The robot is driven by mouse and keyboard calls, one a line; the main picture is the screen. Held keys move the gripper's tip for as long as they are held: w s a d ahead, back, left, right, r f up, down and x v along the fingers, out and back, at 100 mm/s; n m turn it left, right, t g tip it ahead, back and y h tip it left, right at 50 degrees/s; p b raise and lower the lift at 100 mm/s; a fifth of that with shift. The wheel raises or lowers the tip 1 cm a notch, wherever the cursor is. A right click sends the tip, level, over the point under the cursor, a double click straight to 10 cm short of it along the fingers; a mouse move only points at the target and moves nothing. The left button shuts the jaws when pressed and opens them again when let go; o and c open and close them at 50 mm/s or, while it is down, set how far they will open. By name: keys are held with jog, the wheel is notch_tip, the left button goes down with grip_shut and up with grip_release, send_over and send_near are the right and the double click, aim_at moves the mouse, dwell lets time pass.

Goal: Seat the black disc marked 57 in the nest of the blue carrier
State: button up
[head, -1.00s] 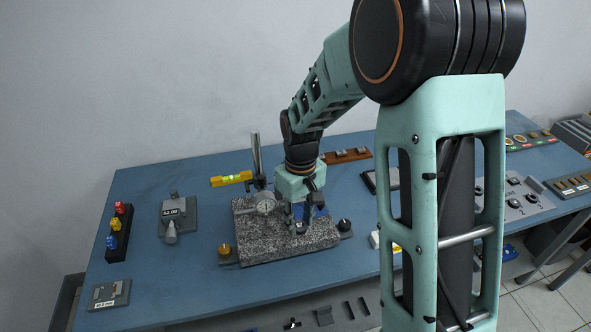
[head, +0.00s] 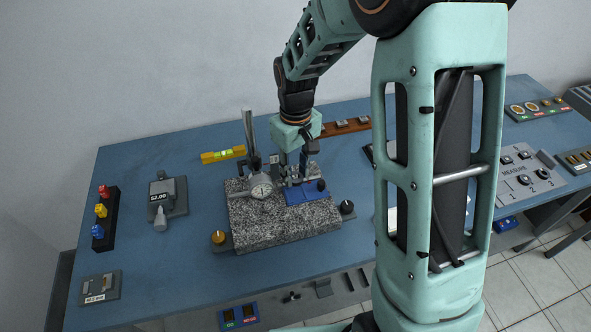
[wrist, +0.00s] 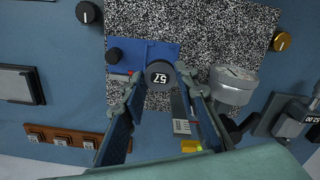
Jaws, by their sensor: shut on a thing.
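My gripper (head: 291,182) is over the granite plate, at the back left part of the blue carrier (head: 308,196). In the wrist view the fingers of my gripper (wrist: 159,76) are closed on the sides of the black disc (wrist: 158,72), with its 57 facing the camera. The disc overlaps an edge of the blue carrier (wrist: 150,49) in that view. Its height above the carrier, and whether it touches, I cannot tell. The nest is not clearly visible. A dark knob (wrist: 114,56) stands on the carrier.
A dial gauge (head: 260,188) on a post (head: 248,135) stands close left of my gripper. The speckled granite plate (head: 275,228) has free room in front. A yellow level (head: 222,155) lies behind it. Dark and brass knobs flank the plate.

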aim_at(296, 194)
jog(key=shift+f+b, duration=2.1)
jog(key=shift+f, duration=0.7)
jog(key=shift+f, duration=0.2)
jog(key=o, duration=1.2)
jog(key=shift+c, duration=0.2)
jog(key=c, duration=0.5)
jog(key=shift+r, duration=0.15)
jog(key=shift+r+p, duration=1.5)
jog(key=shift+r, duration=0.7)
